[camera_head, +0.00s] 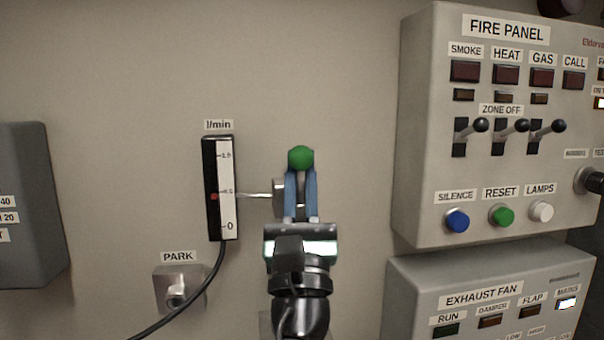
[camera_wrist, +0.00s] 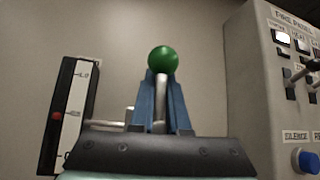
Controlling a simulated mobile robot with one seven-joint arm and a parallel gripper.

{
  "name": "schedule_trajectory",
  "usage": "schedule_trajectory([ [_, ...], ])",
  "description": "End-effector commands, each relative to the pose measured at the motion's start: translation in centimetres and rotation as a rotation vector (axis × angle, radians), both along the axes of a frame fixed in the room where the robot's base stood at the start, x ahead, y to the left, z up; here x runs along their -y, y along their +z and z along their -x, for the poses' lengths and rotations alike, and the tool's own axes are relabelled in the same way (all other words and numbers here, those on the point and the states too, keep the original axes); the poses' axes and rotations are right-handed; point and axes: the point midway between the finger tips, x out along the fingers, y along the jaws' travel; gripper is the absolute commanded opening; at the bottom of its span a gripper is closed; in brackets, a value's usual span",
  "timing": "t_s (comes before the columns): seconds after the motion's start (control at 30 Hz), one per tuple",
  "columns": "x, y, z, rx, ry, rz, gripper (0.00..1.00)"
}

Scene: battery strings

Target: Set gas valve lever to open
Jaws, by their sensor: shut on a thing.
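The gas valve lever has a green ball knob (camera_head: 301,158) at its top end. In the wrist view the knob (camera_wrist: 162,60) sits just above my fingertips, and the metal lever shaft (camera_wrist: 160,100) runs down between them. The lever points upright. My gripper (camera_head: 301,185) comes from below with its two blue fingers on either side of the shaft, shut on the lever. The valve body (camera_head: 279,198) is mostly hidden behind the fingers. A thin pipe joins it to the l/min gauge (camera_head: 219,188), whose red float (camera_head: 214,196) stands around mid scale.
The fire panel (camera_head: 426,130), with switches and buttons, juts out at the right. The exhaust fan box (camera_head: 410,300) is below it. A PARK fitting (camera_head: 178,288) and a black hose (camera_head: 205,290) are at lower left. A grey box (camera_head: 35,200) stands far left. The wall above the knob is clear.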

Motion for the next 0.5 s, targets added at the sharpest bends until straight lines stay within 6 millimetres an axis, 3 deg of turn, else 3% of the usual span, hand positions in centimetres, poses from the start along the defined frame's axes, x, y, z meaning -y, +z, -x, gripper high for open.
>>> schedule_trajectory([
  [0.03,-0.31,-0.97,-0.41,-0.019,0.003,0.008,0.00],
  [0.17,-0.31,-0.96,-0.40,-0.019,0.003,0.008,0.00],
  [0.2,-0.31,-0.96,-0.40,-0.019,0.003,0.008,0.18],
  [0.33,-0.26,-0.92,-0.39,-0.018,0.003,0.006,0.41],
  [0.5,-0.14,-0.61,-0.27,-0.012,0.001,0.004,0.43],
])
